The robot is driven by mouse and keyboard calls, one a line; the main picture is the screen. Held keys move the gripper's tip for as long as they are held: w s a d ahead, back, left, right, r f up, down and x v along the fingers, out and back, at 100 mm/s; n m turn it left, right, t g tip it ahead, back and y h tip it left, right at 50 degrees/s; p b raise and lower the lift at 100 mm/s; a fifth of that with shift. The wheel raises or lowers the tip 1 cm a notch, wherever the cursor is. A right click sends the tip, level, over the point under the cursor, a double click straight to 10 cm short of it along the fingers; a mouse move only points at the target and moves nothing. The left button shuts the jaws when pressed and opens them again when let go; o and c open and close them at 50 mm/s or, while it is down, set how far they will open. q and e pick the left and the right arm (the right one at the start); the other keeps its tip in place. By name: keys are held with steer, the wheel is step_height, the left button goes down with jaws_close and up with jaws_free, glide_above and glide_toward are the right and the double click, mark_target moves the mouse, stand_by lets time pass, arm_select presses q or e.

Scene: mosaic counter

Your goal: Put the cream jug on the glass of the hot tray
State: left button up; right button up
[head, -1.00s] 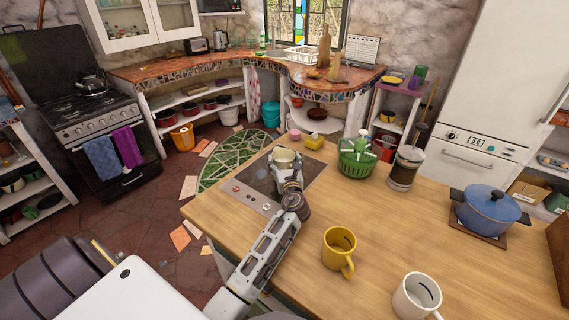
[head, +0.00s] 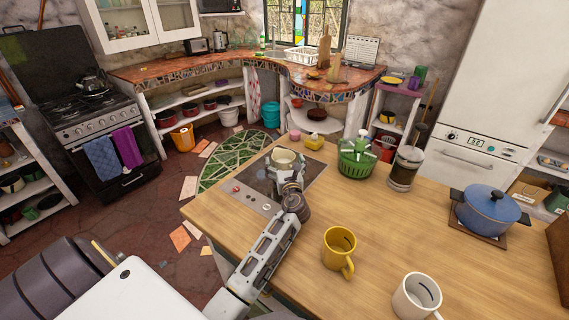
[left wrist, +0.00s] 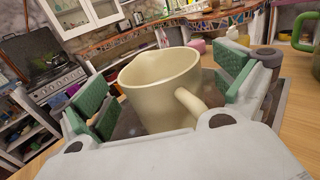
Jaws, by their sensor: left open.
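The cream jug (head: 284,159) stands upright on the dark glass of the hot tray (head: 258,178), near its far side. It also shows in the left wrist view (left wrist: 160,88), with its handle toward me. My left gripper (head: 285,174) is at the jug on its near side. In the left wrist view its green-padded fingers (left wrist: 165,95) are spread wide on both sides of the jug, with gaps between pads and jug. The jug's base is partly hidden by the gripper. My right gripper is not in view.
A French press (head: 404,168), a yellow mug (head: 339,250), a white mug (head: 416,296) and a blue pot (head: 488,210) stand on the wooden counter. The counter's middle is clear.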

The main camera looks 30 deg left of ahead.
arm_select(q)
steer(key=shift+r, duration=0.1)
steer(key=shift+b+v, duration=0.45)
steer(key=shift+v, duration=5.55)
